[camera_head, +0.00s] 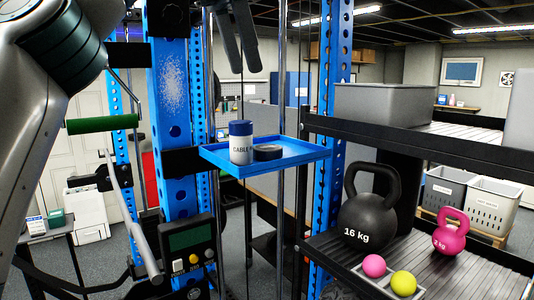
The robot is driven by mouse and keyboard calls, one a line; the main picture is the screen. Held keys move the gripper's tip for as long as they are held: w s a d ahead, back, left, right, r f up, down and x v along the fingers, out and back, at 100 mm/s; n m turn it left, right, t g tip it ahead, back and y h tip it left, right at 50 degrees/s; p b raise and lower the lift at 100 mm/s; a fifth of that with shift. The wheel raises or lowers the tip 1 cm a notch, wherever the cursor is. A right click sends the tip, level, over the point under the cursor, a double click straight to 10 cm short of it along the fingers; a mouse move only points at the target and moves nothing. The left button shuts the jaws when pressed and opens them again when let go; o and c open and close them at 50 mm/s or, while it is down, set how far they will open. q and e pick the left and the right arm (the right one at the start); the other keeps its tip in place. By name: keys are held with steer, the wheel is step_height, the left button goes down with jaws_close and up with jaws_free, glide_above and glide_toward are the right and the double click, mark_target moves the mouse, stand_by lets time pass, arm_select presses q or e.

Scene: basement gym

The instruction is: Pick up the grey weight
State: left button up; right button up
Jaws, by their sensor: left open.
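A small, round, dark grey weight (267,153) lies flat on a blue tray (302,155) fixed to the blue rack. A white and blue can (241,142) with lettering stands on the tray just to its left, touching or nearly touching it in this view. My left gripper (243,71) hangs at the top centre with its dark fingers pointing down, above the tray and clear of the can and the weight. It looks open and empty. My right gripper is not in view.
Blue rack uprights (173,85) stand left of the tray, and thin vertical rods run close to it. At right, a dark shelf holds a black 16 kg kettlebell (368,220), a pink kettlebell (451,235) and balls. A grey bin (384,105) sits above.

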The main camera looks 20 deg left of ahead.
arm_select(q)
steer(key=b, duration=0.4)
glide_toward(267, 147)
steer(key=shift+w+a+f, duration=0.1)
steer(key=shift+w+f, duration=0.1)
steer(key=shift+f, duration=0.2)
steer(key=shift+x, duration=1)
steer(key=shift+f, duration=0.15)
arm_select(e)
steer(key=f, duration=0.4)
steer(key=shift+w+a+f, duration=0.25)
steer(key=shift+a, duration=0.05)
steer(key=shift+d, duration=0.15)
arm_select(q)
steer(key=shift+p+x, duration=0.4)
steer(key=shift+x, duration=0.45)
steer(key=shift+p+x, duration=0.4)
steer(key=shift+x, duration=0.55)
steer(key=shift+d+f, duration=0.3)
steer(key=shift+f, duration=0.5)
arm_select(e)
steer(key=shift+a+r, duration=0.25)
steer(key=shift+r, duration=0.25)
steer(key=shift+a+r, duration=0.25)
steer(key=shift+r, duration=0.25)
